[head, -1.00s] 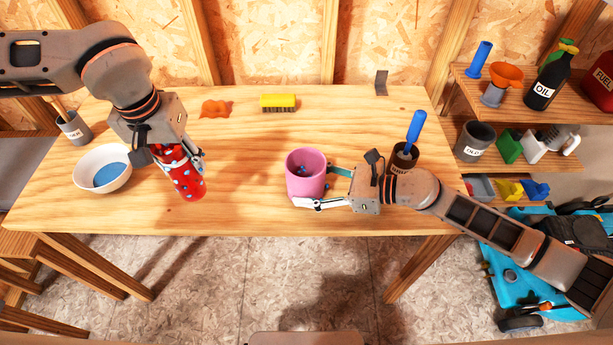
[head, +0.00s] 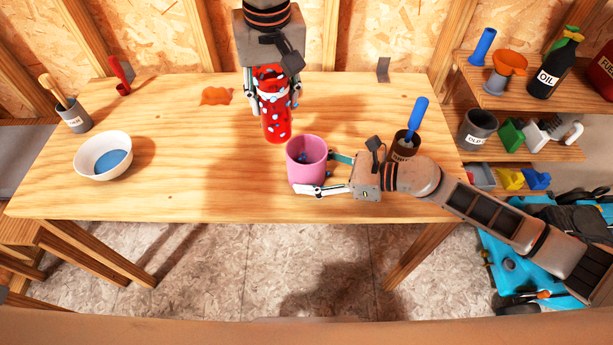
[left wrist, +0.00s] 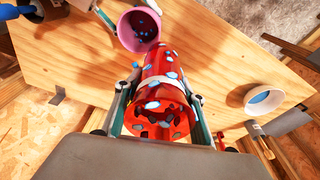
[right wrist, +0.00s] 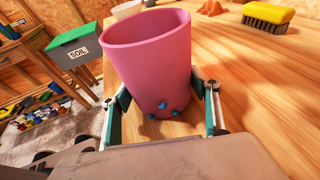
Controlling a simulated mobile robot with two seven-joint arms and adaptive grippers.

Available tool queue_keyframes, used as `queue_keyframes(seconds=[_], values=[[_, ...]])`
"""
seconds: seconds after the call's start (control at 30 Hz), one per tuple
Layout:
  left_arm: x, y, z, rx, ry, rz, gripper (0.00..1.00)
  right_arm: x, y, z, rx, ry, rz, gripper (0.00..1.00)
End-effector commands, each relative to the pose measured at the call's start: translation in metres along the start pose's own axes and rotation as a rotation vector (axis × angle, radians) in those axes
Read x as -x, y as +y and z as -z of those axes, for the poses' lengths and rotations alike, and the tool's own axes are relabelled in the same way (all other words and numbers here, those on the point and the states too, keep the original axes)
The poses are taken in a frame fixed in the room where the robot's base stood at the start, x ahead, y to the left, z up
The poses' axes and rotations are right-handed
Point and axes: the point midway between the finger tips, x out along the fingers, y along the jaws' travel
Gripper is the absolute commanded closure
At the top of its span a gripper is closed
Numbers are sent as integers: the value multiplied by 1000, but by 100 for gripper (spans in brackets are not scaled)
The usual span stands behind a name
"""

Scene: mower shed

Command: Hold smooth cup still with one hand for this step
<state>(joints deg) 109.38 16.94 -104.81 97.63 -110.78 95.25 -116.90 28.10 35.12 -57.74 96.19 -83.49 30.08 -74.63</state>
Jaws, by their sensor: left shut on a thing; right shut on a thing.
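The smooth pink cup (head: 306,160) stands upright on the table near its front edge, with small blue bits inside. My right gripper (head: 326,175) is shut on it from the right; the right wrist view shows the cup (right wrist: 150,65) between both fingers, with blue bits low on its near side. My left gripper (head: 270,92) is shut on a red cup (head: 277,125) with blue and white raised spots, just behind and left of the pink cup. The left wrist view shows the red cup (left wrist: 165,85) between the fingers and blue bits inside the pink cup (left wrist: 138,30).
A white bowl (head: 88,157) with blue inside and a grey tool pot (head: 76,118) stand at the left. An orange lump (head: 215,95) lies at the back. A brown pot (head: 404,145) with a blue-handled tool stands right. The left-front table is clear.

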Motion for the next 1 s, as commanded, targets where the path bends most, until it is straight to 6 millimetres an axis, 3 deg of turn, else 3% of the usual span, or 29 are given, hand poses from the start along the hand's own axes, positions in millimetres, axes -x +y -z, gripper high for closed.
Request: queue_keyframes(seconds=[0.1, 0.3, 0.6, 0.87, 1.0], values=[[13, 31, -8, 30, -1, 2, 93, 0, 0, 0, 0, 0, 0, 55], [18, 53, -18, 58, -8, 4, 93, 0, 0, 0, -1, 0, 0, 55], [-28, 55, -27, 61, -12, 5, 93, 0, 0, 0, 0, 0, 0, 55], [-48, 55, -30, 60, -10, 4, 93, 0, 0, 0, -1, 0, 0, 55], [-68, 55, -33, 62, -12, 5, 93, 0, 0, 0, -1, 0, 0, 55]])
